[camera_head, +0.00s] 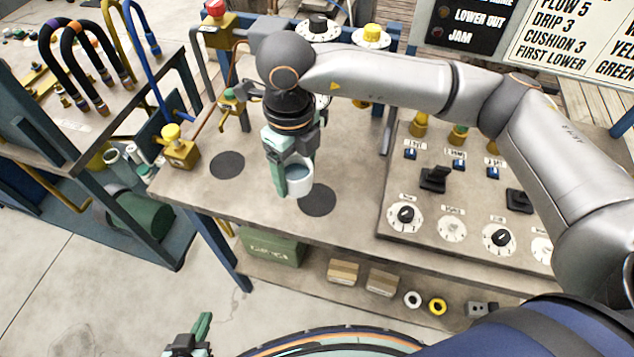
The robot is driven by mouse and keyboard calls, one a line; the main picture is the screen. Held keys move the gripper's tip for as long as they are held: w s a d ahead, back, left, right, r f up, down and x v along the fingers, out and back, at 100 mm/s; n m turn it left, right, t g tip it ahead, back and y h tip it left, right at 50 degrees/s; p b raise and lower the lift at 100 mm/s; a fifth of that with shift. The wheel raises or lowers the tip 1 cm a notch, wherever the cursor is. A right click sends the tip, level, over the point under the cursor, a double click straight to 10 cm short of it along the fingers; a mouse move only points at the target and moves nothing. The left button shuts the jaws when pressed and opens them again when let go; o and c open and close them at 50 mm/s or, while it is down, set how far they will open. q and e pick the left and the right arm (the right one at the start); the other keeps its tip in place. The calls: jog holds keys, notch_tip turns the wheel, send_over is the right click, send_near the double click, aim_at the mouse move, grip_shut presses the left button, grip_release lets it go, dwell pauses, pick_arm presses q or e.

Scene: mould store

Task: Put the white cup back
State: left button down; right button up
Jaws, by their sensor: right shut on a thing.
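The white cup (302,186) is upright, with a blue-grey inside. My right gripper (289,178) is shut on it, pointing down from above, one green finger on its near left side. The cup overlaps the upper left part of a dark round spot (320,205) on the bench top; I cannot tell whether it touches the bench or hangs just above it. A second dark round spot (227,165) to the left is bare. My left gripper (196,338) is low at the bottom edge, away from the bench, partly cut off; its opening is unclear.
A panel with dials and black levers (450,205) stands to the right on the bench. A brass block with a yellow knob (180,152) is at the left edge. Pipes and a valve (236,95) stand behind. Boxes (343,271) lie on the lower shelf.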

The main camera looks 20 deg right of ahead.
send_over(317, 200)
notch_tip(317, 200, down, 5)
jog(key=shift+a+p, duration=0.15)
jog(key=shift+p, duration=0.15)
notch_tip(317, 200, down, 3)
jog(key=shift+f+p, duration=0.1)
jog(key=shift+p, duration=0.4)
jog(key=shift+f, duration=0.15)
jog(key=shift+f, duration=0.1)
jog(key=shift+f+b, duration=0.1)
jog(key=shift+b, duration=0.2)
jog(key=o, duration=1.4)
